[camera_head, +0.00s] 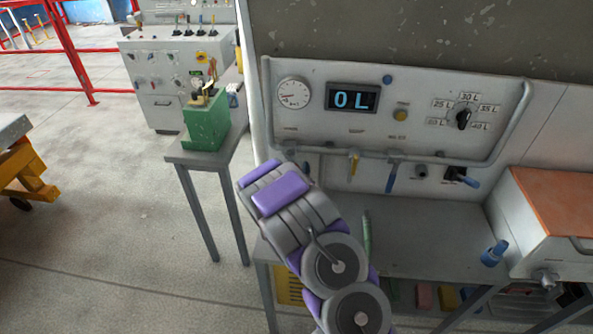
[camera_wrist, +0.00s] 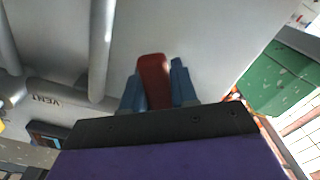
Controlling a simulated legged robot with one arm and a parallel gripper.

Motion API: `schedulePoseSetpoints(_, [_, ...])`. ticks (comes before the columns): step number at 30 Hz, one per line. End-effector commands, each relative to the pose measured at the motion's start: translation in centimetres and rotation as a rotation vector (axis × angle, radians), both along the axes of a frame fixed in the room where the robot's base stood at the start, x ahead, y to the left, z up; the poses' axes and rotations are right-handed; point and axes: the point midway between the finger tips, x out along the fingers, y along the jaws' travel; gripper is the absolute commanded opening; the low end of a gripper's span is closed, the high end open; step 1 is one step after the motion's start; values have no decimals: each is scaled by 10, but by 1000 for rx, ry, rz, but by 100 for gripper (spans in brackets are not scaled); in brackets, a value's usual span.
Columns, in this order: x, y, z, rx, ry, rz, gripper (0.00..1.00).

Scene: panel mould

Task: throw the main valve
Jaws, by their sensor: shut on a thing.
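In the wrist view, a red handle (camera_wrist: 153,72) stands between the two blue fingers of my gripper (camera_wrist: 156,84). The fingers are closed on it from both sides. No label on this handle can be read, so I cannot tell from the picture that it is the main valve. In the head view, my own arm covers the left end of the panel's underside, and my gripper and the red handle are hidden. The display (camera_head: 353,99) on the white panel (camera_head: 340,72) reads 0 L. The round gauge (camera_head: 293,93) is left of it.
A yellow lever (camera_head: 353,165) and a blue lever (camera_head: 391,176) hang under the panel. A dial knob (camera_head: 463,118) is at its right. Grey pipes (camera_wrist: 101,45) and a VENT label (camera_wrist: 47,99) are beside my gripper. A green box (camera_head: 206,122) stands on a side table.

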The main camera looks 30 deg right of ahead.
Motion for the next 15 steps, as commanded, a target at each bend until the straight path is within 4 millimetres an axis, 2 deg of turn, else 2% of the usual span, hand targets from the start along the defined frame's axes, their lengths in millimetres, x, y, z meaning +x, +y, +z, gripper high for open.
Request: schedulePoseSetpoints(15, [-13,-22,29,-407,273,0,0])
